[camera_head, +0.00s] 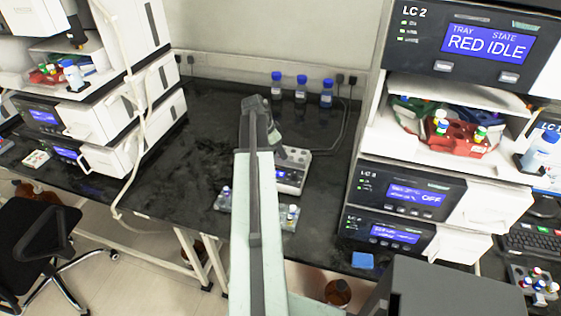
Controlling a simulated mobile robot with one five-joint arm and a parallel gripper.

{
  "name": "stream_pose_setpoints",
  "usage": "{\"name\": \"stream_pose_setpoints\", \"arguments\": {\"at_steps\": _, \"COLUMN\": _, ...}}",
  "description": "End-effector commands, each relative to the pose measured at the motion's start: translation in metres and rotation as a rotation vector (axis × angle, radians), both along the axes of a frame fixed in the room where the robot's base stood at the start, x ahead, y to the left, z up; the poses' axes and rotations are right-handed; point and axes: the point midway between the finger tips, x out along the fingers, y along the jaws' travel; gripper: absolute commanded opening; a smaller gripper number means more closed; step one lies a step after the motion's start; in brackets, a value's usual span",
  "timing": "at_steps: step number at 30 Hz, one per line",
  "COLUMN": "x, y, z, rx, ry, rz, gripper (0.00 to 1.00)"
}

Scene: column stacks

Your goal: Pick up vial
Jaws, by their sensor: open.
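Several small vials with white, yellow, blue and green caps (441,125) stand in a red tray (462,138) in the open bay of the LC 2 column at right. More vials (540,284) stand in a rack at the lower right. Small vials (291,212) also stand in a rack on the bench just right of my arm, and others (226,191) in a rack just left of it. My gripper (276,139) is open above the bench, near a small grey device, apart from the vials in the bay. Its fingertips are small and partly hidden by my arm.
Three blue-capped bottles (301,88) stand at the back of the bench. A grey device (293,172) sits by my arm. The left instrument stack (130,120) has a white hose in front. A chair (40,240) stands lower left.

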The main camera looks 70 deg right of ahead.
Motion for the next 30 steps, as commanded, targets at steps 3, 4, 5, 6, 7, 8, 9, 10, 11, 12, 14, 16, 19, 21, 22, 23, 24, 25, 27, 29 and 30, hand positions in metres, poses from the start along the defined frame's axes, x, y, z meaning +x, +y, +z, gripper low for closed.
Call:
{"name": "stream_pose_setpoints", "arguments": {"at_steps": 3, "x": 0.0, "y": 0.0, "z": 0.002, "rx": 0.0, "ry": 0.0, "rz": 0.0, "gripper": 0.42}}
{"name": "stream_pose_setpoints", "arguments": {"at_steps": 4, "x": 0.0, "y": 0.0, "z": 0.002, "rx": 0.0, "ry": 0.0, "rz": 0.0, "gripper": 0.34}}
{"name": "stream_pose_setpoints", "arguments": {"at_steps": 5, "x": -0.001, "y": 0.0, "z": 0.002, "rx": 0.0, "ry": 0.0, "rz": -0.001, "gripper": 0.25}}
{"name": "stream_pose_setpoints", "arguments": {"at_steps": 6, "x": -0.001, "y": 0.0, "z": 0.002, "rx": 0.0, "ry": 0.0, "rz": -0.001, "gripper": 0.14}}
{"name": "stream_pose_setpoints", "arguments": {"at_steps": 7, "x": -0.001, "y": 0.0, "z": 0.002, "rx": 0.0, "ry": 0.0, "rz": -0.001, "gripper": 0.06}}
{"name": "stream_pose_setpoints", "arguments": {"at_steps": 8, "x": -0.001, "y": 0.0, "z": 0.002, "rx": 0.0, "ry": 0.0, "rz": -0.001, "gripper": 0.0}}
{"name": "stream_pose_setpoints", "arguments": {"at_steps": 9, "x": -0.001, "y": 0.0, "z": 0.002, "rx": 0.0, "ry": 0.0, "rz": -0.001, "gripper": 0.0}}
{"name": "stream_pose_setpoints", "arguments": {"at_steps": 10, "x": -0.001, "y": 0.0, "z": 0.002, "rx": 0.0, "ry": 0.0, "rz": -0.001, "gripper": 0.0}}
{"name": "stream_pose_setpoints", "arguments": {"at_steps": 11, "x": -0.001, "y": 0.0, "z": 0.002, "rx": 0.0, "ry": 0.0, "rz": -0.001, "gripper": 0.0}}
{"name": "stream_pose_setpoints", "arguments": {"at_steps": 12, "x": -0.001, "y": 0.0, "z": 0.002, "rx": 0.0, "ry": 0.0, "rz": -0.001, "gripper": 0.0}}
{"name": "stream_pose_setpoints", "arguments": {"at_steps": 14, "x": -0.001, "y": 0.0, "z": 0.002, "rx": 0.0, "ry": 0.0, "rz": -0.001, "gripper": 0.0}}
{"name": "stream_pose_setpoints", "arguments": {"at_steps": 16, "x": -0.001, "y": 0.0, "z": 0.002, "rx": 0.0, "ry": 0.0, "rz": -0.001, "gripper": 0.0}}
{"name": "stream_pose_setpoints", "arguments": {"at_steps": 19, "x": 0.0, "y": 0.0, "z": 0.005, "rx": 0.0, "ry": 0.0, "rz": 0.0, "gripper": 0.0}}
{"name": "stream_pose_setpoints", "arguments": {"at_steps": 21, "x": 0.001, "y": 0.001, "z": 0.011, "rx": 0.0, "ry": 0.0, "rz": 0.001, "gripper": 0.0}}
{"name": "stream_pose_setpoints", "arguments": {"at_steps": 22, "x": 0.001, "y": 0.001, "z": 0.014, "rx": 0.0, "ry": 0.0, "rz": 0.002, "gripper": 0.0}}
{"name": "stream_pose_setpoints", "arguments": {"at_steps": 23, "x": 0.002, "y": 0.001, "z": 0.017, "rx": 0.0, "ry": 0.0, "rz": 0.002, "gripper": 0.0}}
{"name": "stream_pose_setpoints", "arguments": {"at_steps": 24, "x": 0.002, "y": 0.001, "z": 0.022, "rx": 0.0, "ry": 0.0, "rz": 0.003, "gripper": 0.0}}
{"name": "stream_pose_setpoints", "arguments": {"at_steps": 25, "x": 0.003, "y": 0.001, "z": 0.026, "rx": 0.0, "ry": -0.001, "rz": 0.004, "gripper": 0.0}}
{"name": "stream_pose_setpoints", "arguments": {"at_steps": 27, "x": 0.004, "y": 0.002, "z": 0.036, "rx": 0.0, "ry": 0.0, "rz": 0.004, "gripper": 0.0}}
{"name": "stream_pose_setpoints", "arguments": {"at_steps": 29, "x": 0.005, "y": 0.002, "z": 0.046, "rx": 0.0, "ry": 0.0, "rz": 0.007, "gripper": 0.0}}
{"name": "stream_pose_setpoints", "arguments": {"at_steps": 30, "x": 0.003, "y": 0.011, "z": 0.042, "rx": 0.0, "ry": -0.001, "rz": 0.007, "gripper": 0.0}}
